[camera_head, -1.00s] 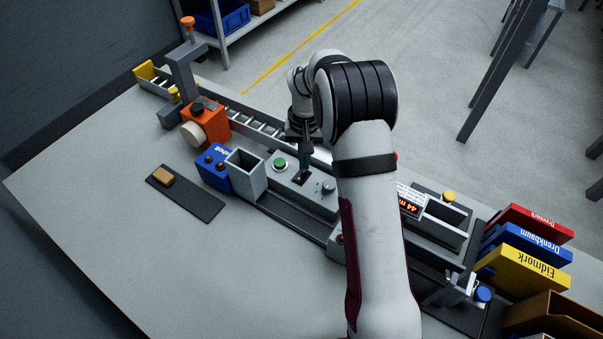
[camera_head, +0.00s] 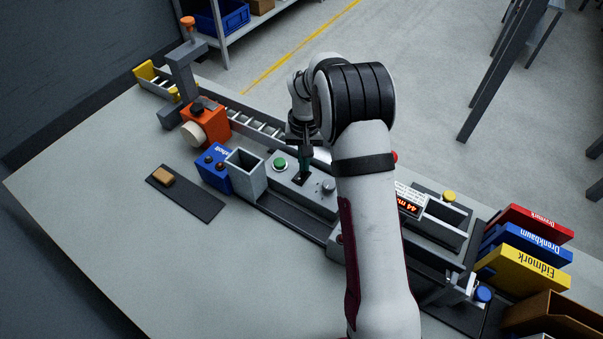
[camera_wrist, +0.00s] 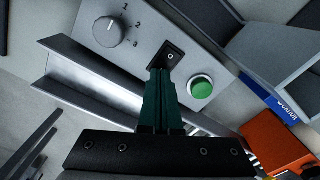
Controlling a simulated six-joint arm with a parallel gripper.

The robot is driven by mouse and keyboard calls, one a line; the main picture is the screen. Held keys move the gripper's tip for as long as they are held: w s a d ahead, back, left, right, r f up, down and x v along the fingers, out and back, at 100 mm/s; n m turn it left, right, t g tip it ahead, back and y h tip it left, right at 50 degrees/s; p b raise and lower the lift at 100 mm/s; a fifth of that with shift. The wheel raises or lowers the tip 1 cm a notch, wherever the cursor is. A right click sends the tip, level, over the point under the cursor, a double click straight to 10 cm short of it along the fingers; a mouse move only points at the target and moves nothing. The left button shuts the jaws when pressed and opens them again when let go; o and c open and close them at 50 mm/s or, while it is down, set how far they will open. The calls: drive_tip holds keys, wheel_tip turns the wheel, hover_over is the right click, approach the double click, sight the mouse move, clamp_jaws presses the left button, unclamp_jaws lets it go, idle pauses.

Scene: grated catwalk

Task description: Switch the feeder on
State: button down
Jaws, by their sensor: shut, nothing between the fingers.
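A grey control panel (camera_head: 309,198) carries a round green button (camera_head: 280,164), a black switch plate (camera_head: 300,178) and a grey rotary knob (camera_head: 328,186). In the wrist view, the switch plate (camera_wrist: 172,56) has a small white O mark on its exposed part. The green button (camera_wrist: 201,88) is to its right, and the knob (camera_wrist: 108,32), with numbers around it, is to its left. My gripper (camera_wrist: 160,72) is shut and empty, with its dark green fingertips at the plate's lower edge. I cannot tell whether they touch. In the head view my gripper (camera_head: 305,168) stands over the plate.
A grey open-topped box (camera_head: 246,176) and a blue box (camera_head: 213,168) stand left of the panel. An orange unit (camera_head: 205,122) is beyond them.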

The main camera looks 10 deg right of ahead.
drive_tip(key=shift+f, duration=0.5)
drive_tip(key=shift+r, duration=3.55)
